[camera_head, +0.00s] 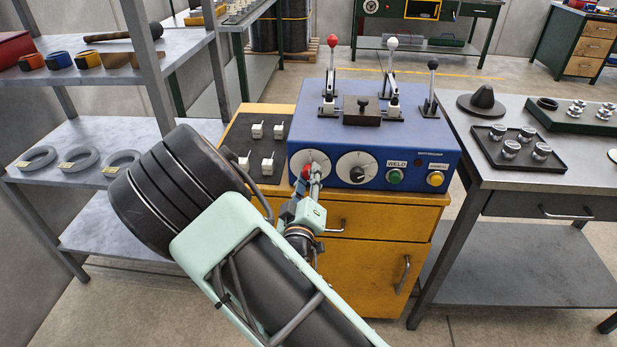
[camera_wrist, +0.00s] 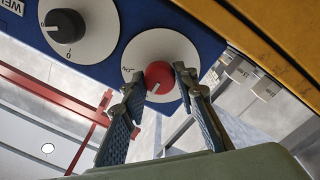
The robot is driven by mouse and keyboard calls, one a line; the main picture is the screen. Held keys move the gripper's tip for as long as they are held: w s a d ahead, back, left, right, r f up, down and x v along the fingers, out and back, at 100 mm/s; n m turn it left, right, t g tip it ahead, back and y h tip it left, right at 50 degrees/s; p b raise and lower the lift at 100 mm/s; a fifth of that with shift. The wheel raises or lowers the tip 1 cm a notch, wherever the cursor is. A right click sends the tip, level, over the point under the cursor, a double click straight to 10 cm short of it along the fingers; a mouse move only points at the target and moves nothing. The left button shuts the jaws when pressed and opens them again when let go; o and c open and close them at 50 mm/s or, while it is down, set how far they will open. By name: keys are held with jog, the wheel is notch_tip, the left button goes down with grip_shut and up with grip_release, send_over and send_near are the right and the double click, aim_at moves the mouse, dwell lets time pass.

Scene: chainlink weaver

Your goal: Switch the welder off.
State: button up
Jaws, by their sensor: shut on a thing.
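The welder (camera_head: 440,158) is a blue box on a yellow cabinet, with levers on top and two round dials on its front. The left dial carries a red knob (camera_head: 306,171), which also shows in the wrist view (camera_wrist: 159,76) on a white disc with small lettering. My gripper (camera_head: 310,184) is at this knob. In the wrist view my gripper (camera_wrist: 157,82) has one finger on each side of the red knob and is shut on it. The fingers hide part of the disc. The knob's pointer setting is not clear.
To the right are a black knob (camera_head: 357,168), a green button (camera_head: 394,176) and a yellow button (camera_head: 435,179). A dark panel with several white switches (camera_head: 267,164) is to the left. A grey shelf (camera_head: 110,135) and a side table (camera_head: 530,246) flank the cabinet.

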jog(key=o, duration=1.1)
jog(key=shift+o, duration=0.2)
jog(key=shift+s, duration=0.15)
jog(key=s, duration=1.1)
jog(key=shift+s+a+f, duration=0.2)
jog(key=shift+s+a, duration=0.15)
jog(key=shift+s, duration=0.05)
jog(key=shift+w, duration=0.1)
